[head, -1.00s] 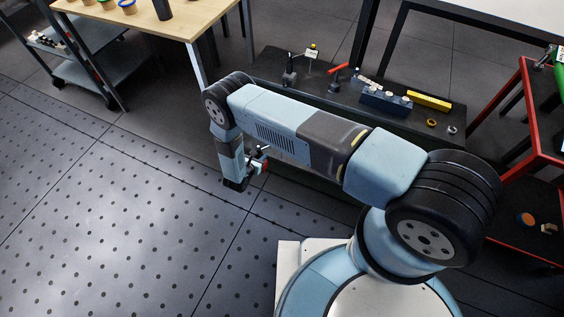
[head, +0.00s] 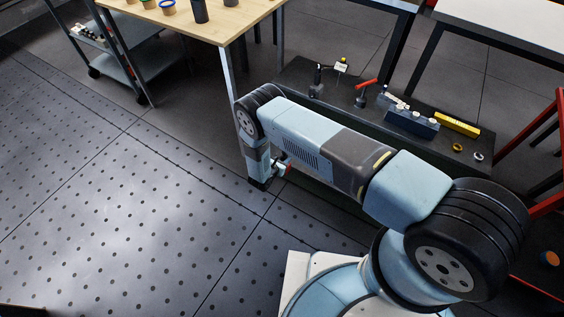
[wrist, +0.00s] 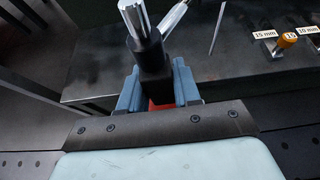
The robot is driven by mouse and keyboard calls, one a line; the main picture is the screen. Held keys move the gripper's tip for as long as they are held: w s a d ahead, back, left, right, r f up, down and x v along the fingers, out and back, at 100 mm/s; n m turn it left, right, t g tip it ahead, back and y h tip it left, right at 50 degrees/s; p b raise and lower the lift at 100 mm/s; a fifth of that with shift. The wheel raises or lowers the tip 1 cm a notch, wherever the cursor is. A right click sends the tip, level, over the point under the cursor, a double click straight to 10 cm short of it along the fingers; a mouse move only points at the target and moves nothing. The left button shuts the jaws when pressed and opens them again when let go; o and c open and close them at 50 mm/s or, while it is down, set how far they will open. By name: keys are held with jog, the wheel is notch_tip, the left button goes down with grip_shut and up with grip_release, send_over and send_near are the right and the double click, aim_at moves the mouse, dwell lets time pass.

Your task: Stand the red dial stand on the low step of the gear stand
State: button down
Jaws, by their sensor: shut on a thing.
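My gripper (wrist: 158,88) is shut on the red dial stand. In the wrist view a red patch (wrist: 162,104) shows between the blue-grey jaws, with a black post and a silver tip (wrist: 133,18) above it. In the head view my gripper (head: 264,180) hangs low over the floor, with a small red-orange part (head: 288,169) beside it. A low dark platform (head: 300,72) lies beyond it. It may be the low step of the gear stand, but I cannot tell. The rest of the held stand is hidden.
On the platform are a black stand (head: 317,85), a red-handled tool (head: 364,90), a blue block (head: 411,122), a yellow bar (head: 457,124) and small rings (head: 457,147). A wooden table (head: 225,25) is at upper left. The perforated floor (head: 120,220) is clear at left.

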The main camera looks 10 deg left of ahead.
jog(key=w+r+x, duration=0.1)
jog(key=r+x, duration=0.1)
jog(key=x, duration=0.9)
jog(key=shift+d, duration=0.2)
dwell(0.6)
jog(key=shift+w, duration=0.15)
jog(key=shift+f, duration=0.2)
dwell(1.7)
jog(key=c, duration=0.7)
grip_release()
jog(key=shift+f, duration=0.1)
